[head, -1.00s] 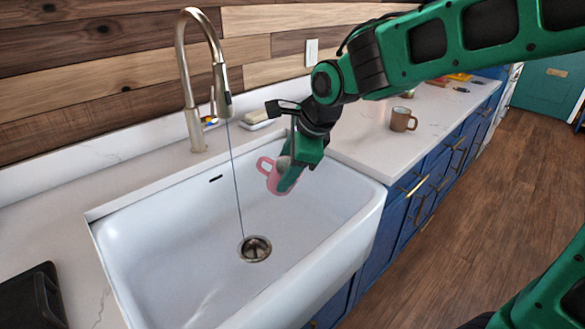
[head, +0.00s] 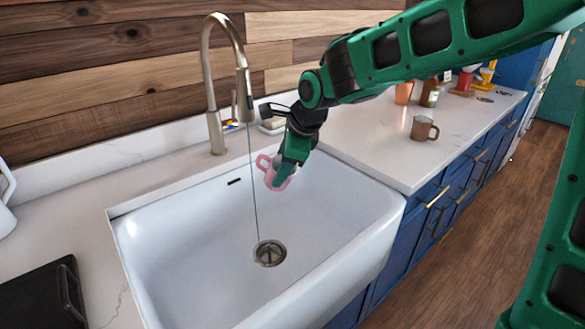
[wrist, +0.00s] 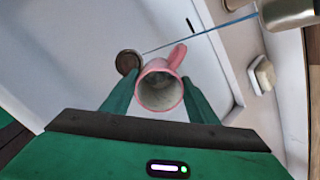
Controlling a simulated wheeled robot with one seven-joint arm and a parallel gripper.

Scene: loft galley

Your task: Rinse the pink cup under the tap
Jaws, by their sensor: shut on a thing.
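The pink cup (head: 277,176) is in my gripper (head: 290,172), held over the right part of the white sink (head: 200,225), with its handle toward the tap. In the wrist view the cup (wrist: 160,88) sits between the two green fingers of my gripper (wrist: 160,104), its open mouth facing the camera. The brushed metal tap (head: 215,90) stands behind the sink. A thin stream of water (head: 254,190) runs from its spout down to the drain (head: 269,253). The cup is to the right of the stream, apart from it.
A brown mug (head: 423,129) stands on the counter right of the sink, with an orange cup (head: 404,92) and several bottles farther back. A soap dish (head: 272,125) sits behind the sink. A black item (head: 45,295) lies on the left counter.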

